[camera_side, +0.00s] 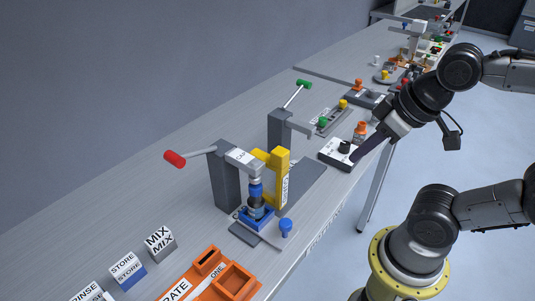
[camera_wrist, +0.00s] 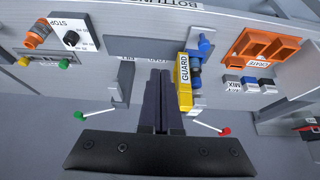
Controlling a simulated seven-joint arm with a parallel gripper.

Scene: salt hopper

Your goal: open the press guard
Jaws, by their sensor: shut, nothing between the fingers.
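The yellow press guard (camera_side: 281,180) stands upright beside the press, on the right side of its ram in the side view. It also shows in the wrist view, with its GUARD label (camera_wrist: 184,78). The press (camera_side: 226,180) is a grey column with a red-ended lever (camera_side: 175,158). A blue-capped item (camera_side: 256,197) stands under its head in a blue holder, partly hidden in the wrist view. My gripper (camera_side: 358,156) is shut and empty, to the right of the guard and apart from it. Its dark fingers (camera_wrist: 160,75) point between the guard and the second station.
A second grey column (camera_side: 279,129) with a green-ended lever (camera_side: 303,84) stands behind the press. A white dial box (camera_side: 339,153) and an orange bottle (camera_side: 360,131) are near my fingers. An orange crate (camera_side: 204,254) and labelled blocks (camera_side: 160,243) lie in front. A blue knob (camera_side: 285,227) stands by the press base.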

